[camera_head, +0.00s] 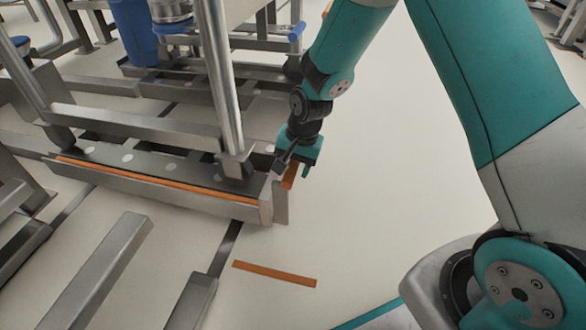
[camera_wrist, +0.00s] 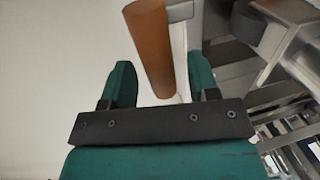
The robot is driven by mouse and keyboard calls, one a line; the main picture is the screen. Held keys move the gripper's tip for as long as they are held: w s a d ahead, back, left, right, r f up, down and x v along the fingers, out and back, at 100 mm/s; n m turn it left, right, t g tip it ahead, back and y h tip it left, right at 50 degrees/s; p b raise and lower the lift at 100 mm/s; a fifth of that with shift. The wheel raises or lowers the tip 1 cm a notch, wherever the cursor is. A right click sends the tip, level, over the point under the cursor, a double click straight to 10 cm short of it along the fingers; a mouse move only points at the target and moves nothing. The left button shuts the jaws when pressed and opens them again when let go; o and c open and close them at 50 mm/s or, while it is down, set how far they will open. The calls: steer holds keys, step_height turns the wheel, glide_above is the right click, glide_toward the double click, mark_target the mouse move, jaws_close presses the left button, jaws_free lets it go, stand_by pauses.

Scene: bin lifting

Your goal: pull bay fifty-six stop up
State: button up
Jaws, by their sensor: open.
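An orange cylindrical handle (camera_wrist: 150,42) shows in the wrist view, its lower end between the two teal fingers of my gripper (camera_wrist: 162,78). A gap shows on each side of it, so the fingers are around it but not closed on it. In the head view the handle (camera_head: 289,178) is a short orange piece beside the metal end plate (camera_head: 281,205) of the bay, partly hidden by my gripper (camera_head: 299,163). The bay (camera_head: 170,192) is a low metal channel with an orange strip. I see no readable bay number.
A metal cart frame (camera_head: 140,122) with upright posts and wheels stands in the bay. A blue bin (camera_head: 133,30) is behind it. An orange floor strip (camera_head: 274,273) lies in front. The pale floor right of the bay (camera_head: 365,200) is clear.

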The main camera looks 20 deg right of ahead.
jaws_close()
step_height(320, 180, up, 8)
steer(key=p, duration=0.9)
steer(key=shift+f, duration=0.2)
jaws_free()
step_height(320, 180, up, 17)
steer(key=s+d+p, duration=0.2)
steer(key=p, duration=0.7)
steer(key=shift+d, duration=0.35)
